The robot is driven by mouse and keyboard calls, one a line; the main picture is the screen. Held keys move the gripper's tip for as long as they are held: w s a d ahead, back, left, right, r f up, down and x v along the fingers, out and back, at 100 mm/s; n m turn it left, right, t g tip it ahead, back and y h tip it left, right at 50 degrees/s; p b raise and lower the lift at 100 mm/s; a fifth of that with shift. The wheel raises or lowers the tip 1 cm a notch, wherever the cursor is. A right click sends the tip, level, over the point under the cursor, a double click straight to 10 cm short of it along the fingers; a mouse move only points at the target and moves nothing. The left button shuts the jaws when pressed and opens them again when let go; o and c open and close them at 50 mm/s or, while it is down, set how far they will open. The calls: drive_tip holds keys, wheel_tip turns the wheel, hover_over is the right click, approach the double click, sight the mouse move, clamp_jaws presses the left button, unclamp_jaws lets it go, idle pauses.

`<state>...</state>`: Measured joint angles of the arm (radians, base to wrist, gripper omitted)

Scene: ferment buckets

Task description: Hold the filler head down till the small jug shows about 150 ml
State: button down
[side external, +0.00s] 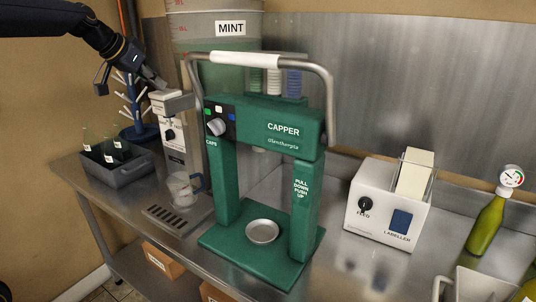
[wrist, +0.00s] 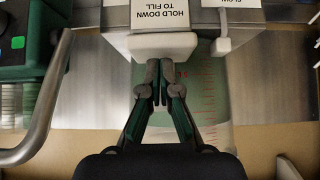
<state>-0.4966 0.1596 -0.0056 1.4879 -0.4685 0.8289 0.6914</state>
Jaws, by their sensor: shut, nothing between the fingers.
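The white filler head (side external: 171,103) sits at the top of the grey filler left of the green capper. The small clear jug (side external: 183,189) with a dark handle stands under the filler by the drip grate. Its liquid level is too small to read.
The green capper (side external: 265,125) stands close right of the filler, its bar (wrist: 45,95) near my gripper. A bucket marked MINT (side external: 215,60) is behind. A grey crate of bottles (side external: 125,172) and a blue peg rack (side external: 137,132) stand left. A labeller (side external: 388,212) is at right.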

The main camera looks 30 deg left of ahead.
sight(155, 98)
drive_tip(key=shift+f, duration=0.25)
wheel_tip(155, 98, down, 9)
drive_tip(key=shift+s+f, duration=0.1)
drive_tip(key=shift+f, duration=0.2)
idle(2.5)
drive_tip(key=r, duration=0.5)
drive_tip(key=shift+s+a+r, duration=0.1)
drive_tip(key=shift+s+r, duration=0.15)
drive_tip(key=shift+r, duration=0.05)
drive_tip(key=v, duration=0.9)
drive_tip(key=shift+w, duration=0.1)
